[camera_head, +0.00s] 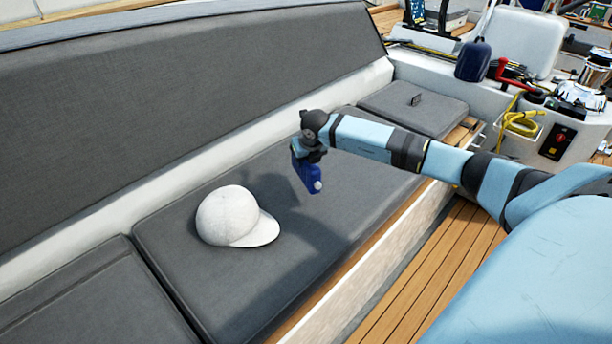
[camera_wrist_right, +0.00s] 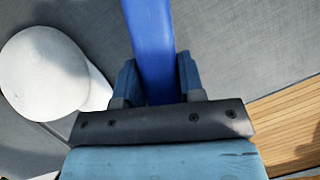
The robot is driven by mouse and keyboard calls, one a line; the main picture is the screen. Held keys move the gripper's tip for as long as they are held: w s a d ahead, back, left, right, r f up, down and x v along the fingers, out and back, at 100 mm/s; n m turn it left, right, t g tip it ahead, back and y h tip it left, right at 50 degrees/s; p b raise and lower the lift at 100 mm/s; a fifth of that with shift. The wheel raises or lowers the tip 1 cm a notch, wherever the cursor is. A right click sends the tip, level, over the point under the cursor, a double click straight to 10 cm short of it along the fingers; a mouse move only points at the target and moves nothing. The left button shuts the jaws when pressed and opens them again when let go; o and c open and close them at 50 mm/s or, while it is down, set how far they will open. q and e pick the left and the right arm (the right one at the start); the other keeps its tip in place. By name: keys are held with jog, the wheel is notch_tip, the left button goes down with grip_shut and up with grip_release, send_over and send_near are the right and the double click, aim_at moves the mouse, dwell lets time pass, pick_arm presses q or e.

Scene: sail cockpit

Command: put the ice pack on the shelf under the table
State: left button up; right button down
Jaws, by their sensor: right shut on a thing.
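A blue ice pack (camera_head: 308,177) hangs from my right gripper (camera_head: 308,155) above the grey bench cushion in the head view. In the right wrist view the blue ice pack (camera_wrist_right: 153,45) stands between the two fingers of my right gripper (camera_wrist_right: 156,82), which is shut on it. My left gripper is in neither view. I see no table and no shelf under one.
A white cap (camera_head: 235,217) lies on the grey seat cushion (camera_head: 160,235), left of the ice pack. The padded backrest (camera_head: 180,90) rises behind. Wooden deck (camera_head: 440,270) lies at lower right. Yellow rope (camera_head: 522,122) hangs at the right.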

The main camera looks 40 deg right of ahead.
notch_tip(320, 180, down, 6)
jog(key=shift+f+b, duration=0.1)
jog(key=shift+b, duration=0.25)
jog(key=c, duration=0.7)
grip_release()
